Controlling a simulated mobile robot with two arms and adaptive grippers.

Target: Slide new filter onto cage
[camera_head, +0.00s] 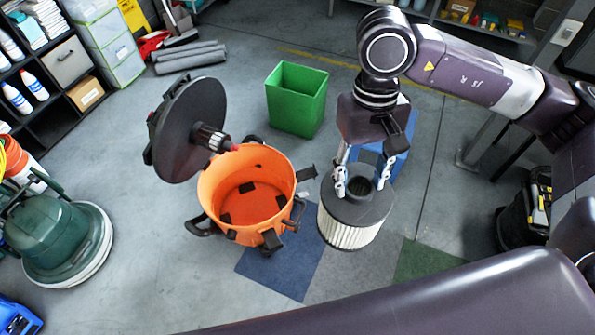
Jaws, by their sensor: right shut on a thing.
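The new filter (352,232), a white pleated cylinder with a dark top ring and a central hole, is upright to the right of the orange drum. My right gripper (363,181) is above it, its pale fingers shut on the dark top around the hole. The round black lid (184,125) is tipped on its side above the drum's left rim. The cage (209,138), a short dark ribbed cylinder with a reddish end, sticks out from the lid toward the right. The filter and cage are apart. What supports the lid is unclear. My left gripper is not seen.
The open orange drum (247,210) has black latches and feet. A green bin (296,99) stands behind it, and a blue object (398,165) is partly hidden behind my right gripper. A green floor machine (60,235) is at left. Blue and green mats lie in front.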

